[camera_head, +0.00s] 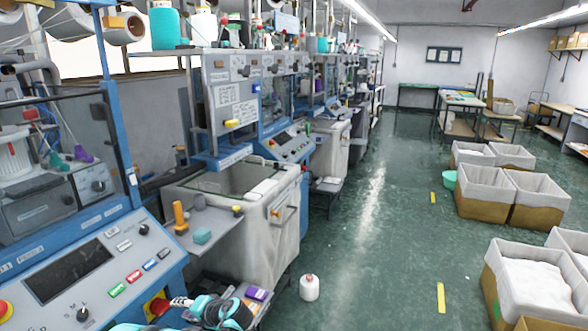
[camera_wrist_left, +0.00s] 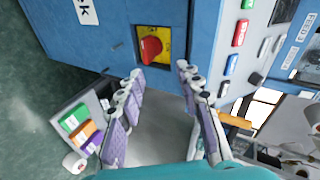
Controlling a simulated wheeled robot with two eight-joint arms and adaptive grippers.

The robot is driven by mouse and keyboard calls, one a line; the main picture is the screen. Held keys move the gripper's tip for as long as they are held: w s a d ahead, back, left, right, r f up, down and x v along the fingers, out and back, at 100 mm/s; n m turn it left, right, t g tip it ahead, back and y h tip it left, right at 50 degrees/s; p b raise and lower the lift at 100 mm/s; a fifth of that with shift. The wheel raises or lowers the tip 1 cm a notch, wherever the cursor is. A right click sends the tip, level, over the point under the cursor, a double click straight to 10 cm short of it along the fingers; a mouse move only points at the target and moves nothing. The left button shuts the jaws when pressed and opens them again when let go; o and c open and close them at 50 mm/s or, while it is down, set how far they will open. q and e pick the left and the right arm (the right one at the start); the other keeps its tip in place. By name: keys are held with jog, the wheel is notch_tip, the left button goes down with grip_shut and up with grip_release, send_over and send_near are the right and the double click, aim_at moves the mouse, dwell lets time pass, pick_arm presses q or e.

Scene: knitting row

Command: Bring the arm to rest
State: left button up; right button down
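My left gripper (camera_head: 188,303) is at the bottom of the head view, beside the front of the nearest blue machine (camera_head: 95,265). In the left wrist view the same gripper (camera_wrist_left: 161,72) has its two fingers apart, with nothing between them. A red rotary knob (camera_wrist_left: 150,48) on a yellow plate (camera_wrist_left: 164,36) lies just beyond the fingertips, apart from them as far as I can tell. The red knob also shows in the head view (camera_head: 158,306), left of the fingertips. My right gripper is not in view.
A small tray with coloured boxes (camera_head: 257,294) is right of the gripper. A white cone (camera_head: 309,287) stands on the green floor. Fabric-filled crates (camera_head: 492,290) line the right; the aisle (camera_head: 375,230) between is clear.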

pick_arm(q)
jog(key=s+d+r+n+h, duration=0.1)
jog(key=s+d+r+h, duration=0.2)
jog(key=s, duration=0.3)
jog(key=s+d+r+h, duration=0.2)
jog(key=s+d+r, duration=0.15)
jog(key=s, duration=0.35)
jog(key=s+d+n+h, duration=0.1)
jog(key=s+d+h, duration=0.2)
jog(key=s, duration=0.5)
jog(key=s+d+n+h, duration=0.1)
jog(key=s+d+h, duration=0.2)
jog(key=s+d, duration=0.2)
jog(key=s, duration=0.3)
jog(key=shift+d+f+t, duration=0.2)
jog(key=shift+d+t, duration=0.2)
